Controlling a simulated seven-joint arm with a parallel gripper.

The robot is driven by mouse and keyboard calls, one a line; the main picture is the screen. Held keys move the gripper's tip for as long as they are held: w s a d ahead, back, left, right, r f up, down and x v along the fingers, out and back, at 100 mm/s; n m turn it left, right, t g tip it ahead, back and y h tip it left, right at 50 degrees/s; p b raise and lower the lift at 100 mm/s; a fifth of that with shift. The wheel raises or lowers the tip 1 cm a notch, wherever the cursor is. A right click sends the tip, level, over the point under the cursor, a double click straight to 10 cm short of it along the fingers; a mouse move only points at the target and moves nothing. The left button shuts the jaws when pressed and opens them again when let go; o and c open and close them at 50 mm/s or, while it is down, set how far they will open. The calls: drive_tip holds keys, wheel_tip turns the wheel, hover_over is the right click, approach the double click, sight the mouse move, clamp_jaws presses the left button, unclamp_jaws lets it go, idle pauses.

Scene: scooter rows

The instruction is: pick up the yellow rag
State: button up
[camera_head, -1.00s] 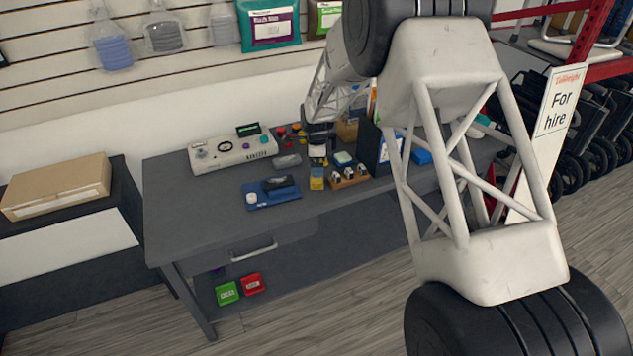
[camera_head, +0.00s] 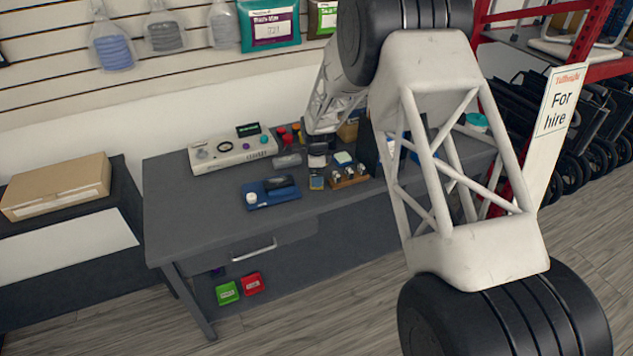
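I cannot clearly make out a yellow rag. A small item with yellow edges (camera_head: 316,183) shows on the workbench just below my gripper, partly covered; it is too small to tell whether it is the rag. My gripper (camera_head: 318,160) points down over the middle of the workbench, between the blue tray and the wooden holder. Its fingers are small and dark here, and I cannot see whether they are apart or whether they touch anything.
The grey workbench (camera_head: 190,220) holds a control box (camera_head: 232,152), a blue tray (camera_head: 280,196) and a wooden holder (camera_head: 350,179) close by. Green (camera_head: 227,293) and red (camera_head: 252,284) boxes lie on the lower shelf. The bench's left front is clear.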

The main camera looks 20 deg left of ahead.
drive_tip(key=shift+f, duration=1.7)
drive_tip(key=c, duration=1.1)
drive_tip(key=shift+r, duration=0.2)
drive_tip(key=shift+r, duration=0.95)
drive_tip(key=shift+s+d+r, duration=0.2)
drive_tip(key=shift+s+r, duration=0.15)
drive_tip(key=shift+r, duration=0.35)
drive_tip(key=s+d, duration=0.2)
drive_tip(key=s, duration=0.2)
drive_tip(key=s+d+r, duration=0.1)
drive_tip(key=s+d, duration=0.2)
drive_tip(key=s, duration=0.1)
drive_tip(key=s+d, duration=0.3)
drive_tip(key=s, duration=0.1)
drive_tip(key=shift+s+r, duration=0.2)
drive_tip(key=shift+s, duration=0.2)
